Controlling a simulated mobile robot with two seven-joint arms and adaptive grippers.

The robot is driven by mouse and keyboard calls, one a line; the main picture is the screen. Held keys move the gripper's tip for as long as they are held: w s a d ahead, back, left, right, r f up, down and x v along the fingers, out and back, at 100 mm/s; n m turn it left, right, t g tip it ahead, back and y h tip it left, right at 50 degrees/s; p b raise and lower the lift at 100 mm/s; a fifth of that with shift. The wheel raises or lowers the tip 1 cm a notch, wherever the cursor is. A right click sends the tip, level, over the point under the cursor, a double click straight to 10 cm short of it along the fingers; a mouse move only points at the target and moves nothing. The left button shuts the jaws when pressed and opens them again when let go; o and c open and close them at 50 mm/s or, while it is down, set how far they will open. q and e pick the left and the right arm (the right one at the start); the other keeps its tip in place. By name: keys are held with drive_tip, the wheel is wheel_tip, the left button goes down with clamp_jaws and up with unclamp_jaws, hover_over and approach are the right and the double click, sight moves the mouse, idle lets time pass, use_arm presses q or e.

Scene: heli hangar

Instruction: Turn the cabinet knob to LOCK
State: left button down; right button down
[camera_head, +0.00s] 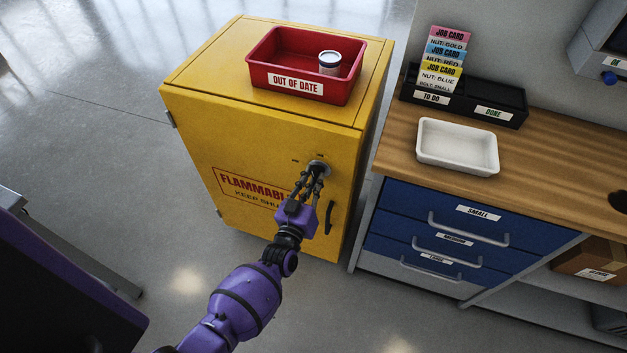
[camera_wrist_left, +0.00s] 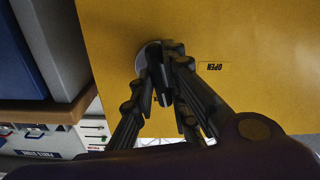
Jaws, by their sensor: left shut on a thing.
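The yellow cabinet (camera_head: 205,135) stands in the middle of the head view with its door shut. Its round grey knob (camera_head: 320,166) is at the upper right of the door, and it also shows in the left wrist view (camera_wrist_left: 145,58). My left gripper (camera_head: 315,173) is shut on the knob, and its fingers (camera_wrist_left: 166,72) cover much of it. An OPEN label (camera_wrist_left: 213,67) appears upside down beside the knob in the left wrist view. Small marks near the knob in the head view are too small to read. The knob's pointing direction is hidden. My right gripper is not in view.
A black door handle (camera_head: 330,209) is just below the knob. A red OUT OF DATE bin (camera_head: 330,92) holding a white tub (camera_head: 329,62) sits on the cabinet. A wooden workbench (camera_head: 545,167) with a white tray (camera_head: 455,160) and blue drawers (camera_head: 400,202) stands close at right.

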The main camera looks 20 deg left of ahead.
use_arm(q)
drive_tip(key=shift+m, duration=1.2)
drive_tip(key=c, duration=1.7)
unclamp_jaws()
drive_tip(key=s, duration=1.2)
drive_tip(key=shift+a, duration=0.2)
